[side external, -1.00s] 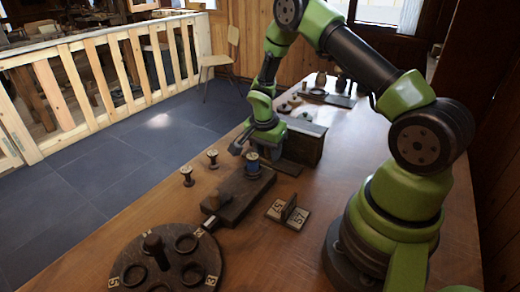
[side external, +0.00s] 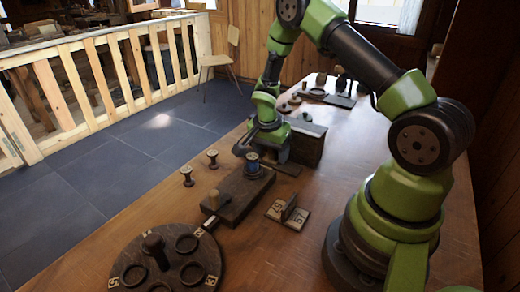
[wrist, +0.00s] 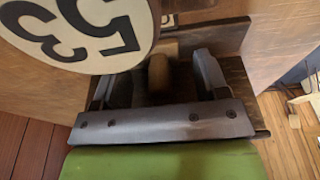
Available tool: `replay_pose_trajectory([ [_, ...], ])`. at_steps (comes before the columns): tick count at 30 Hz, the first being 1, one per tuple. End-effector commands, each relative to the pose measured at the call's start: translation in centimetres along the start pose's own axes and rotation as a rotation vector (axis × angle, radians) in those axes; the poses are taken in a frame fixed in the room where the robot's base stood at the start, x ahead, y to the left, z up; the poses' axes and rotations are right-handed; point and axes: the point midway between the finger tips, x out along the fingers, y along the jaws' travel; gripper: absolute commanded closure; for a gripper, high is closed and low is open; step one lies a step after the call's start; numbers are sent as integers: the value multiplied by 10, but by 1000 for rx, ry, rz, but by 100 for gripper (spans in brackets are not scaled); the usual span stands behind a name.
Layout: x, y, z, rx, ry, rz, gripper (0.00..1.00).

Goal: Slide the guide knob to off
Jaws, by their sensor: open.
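A blue-wound spool (side external: 252,168) stands at the block's far end. My gripper (side external: 244,148) is just beyond that spool, low over the table. In the wrist view, my gripper (wrist: 157,78) is open. A tan rounded piece (wrist: 158,74) shows between the jaws; whether it is the same peg, or touches a jaw, I cannot tell. Any off mark is unreadable.
A dark round tray (side external: 200,249) with rings stands in front. A numbered card stand (side external: 288,212) is right of the block, and two small spools (side external: 187,175) are left. A dark box (side external: 305,143) is close behind my gripper. A white numbered disc (wrist: 85,30) partly blocks the wrist view.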

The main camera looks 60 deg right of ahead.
Motion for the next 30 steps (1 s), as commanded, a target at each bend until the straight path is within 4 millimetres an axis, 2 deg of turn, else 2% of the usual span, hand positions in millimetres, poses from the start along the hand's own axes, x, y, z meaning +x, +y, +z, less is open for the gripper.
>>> replay_pose_trajectory([
  [21,-57,-1,-12,1,2,-2,33],
  [30,-68,0,-14,0,-1,1,33],
])
